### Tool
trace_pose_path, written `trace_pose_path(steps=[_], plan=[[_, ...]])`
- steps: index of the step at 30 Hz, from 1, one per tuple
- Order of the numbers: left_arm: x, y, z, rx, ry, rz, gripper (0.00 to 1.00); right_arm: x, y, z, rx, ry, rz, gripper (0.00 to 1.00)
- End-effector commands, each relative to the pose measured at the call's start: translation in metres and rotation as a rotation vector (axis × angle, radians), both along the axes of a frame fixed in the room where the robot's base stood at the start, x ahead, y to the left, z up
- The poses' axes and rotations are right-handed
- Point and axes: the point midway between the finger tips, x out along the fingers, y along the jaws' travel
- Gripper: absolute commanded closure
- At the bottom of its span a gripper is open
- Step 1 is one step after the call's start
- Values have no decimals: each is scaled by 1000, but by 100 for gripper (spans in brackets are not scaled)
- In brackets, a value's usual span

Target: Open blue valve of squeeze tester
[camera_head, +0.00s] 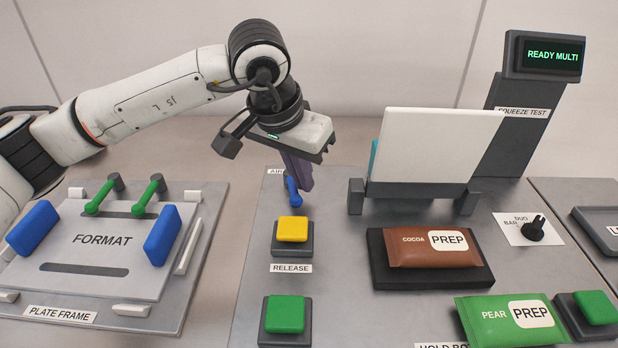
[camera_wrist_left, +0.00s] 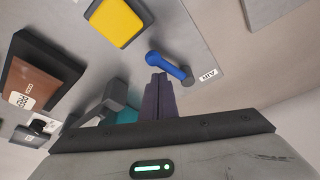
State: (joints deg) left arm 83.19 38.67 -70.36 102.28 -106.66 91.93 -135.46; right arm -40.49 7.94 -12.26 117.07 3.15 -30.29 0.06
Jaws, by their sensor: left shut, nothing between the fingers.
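The blue valve (camera_head: 293,190) is a small blue lever on the grey squeeze tester panel (camera_head: 335,285), beside a partly hidden label reading "AIR". In the left wrist view the blue valve (camera_wrist_left: 168,66) lies across the ends of my fingers, its pivot by the label. My left gripper (camera_head: 301,182) points down from above, its dark fingers shut with nothing between them. In the left wrist view the fingertips of my left gripper (camera_wrist_left: 159,80) are right at the lever; I cannot tell whether they touch it. My right gripper is not in view.
A yellow release button (camera_head: 292,229) and a green button (camera_head: 285,314) sit in front of the valve. A white plate (camera_head: 436,145) stands in a clamp to the right, near my gripper. A brown cocoa pouch (camera_head: 433,248) lies on a black pad. The display (camera_head: 552,56) reads "READY MULTI".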

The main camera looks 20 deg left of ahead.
Motion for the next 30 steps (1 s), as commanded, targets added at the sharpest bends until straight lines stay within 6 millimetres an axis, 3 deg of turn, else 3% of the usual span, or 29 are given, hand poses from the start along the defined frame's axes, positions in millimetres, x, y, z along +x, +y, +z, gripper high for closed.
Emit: trace_pose_path(steps=[30], plan=[[-11,20,0,7,4,9,100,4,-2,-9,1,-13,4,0]])
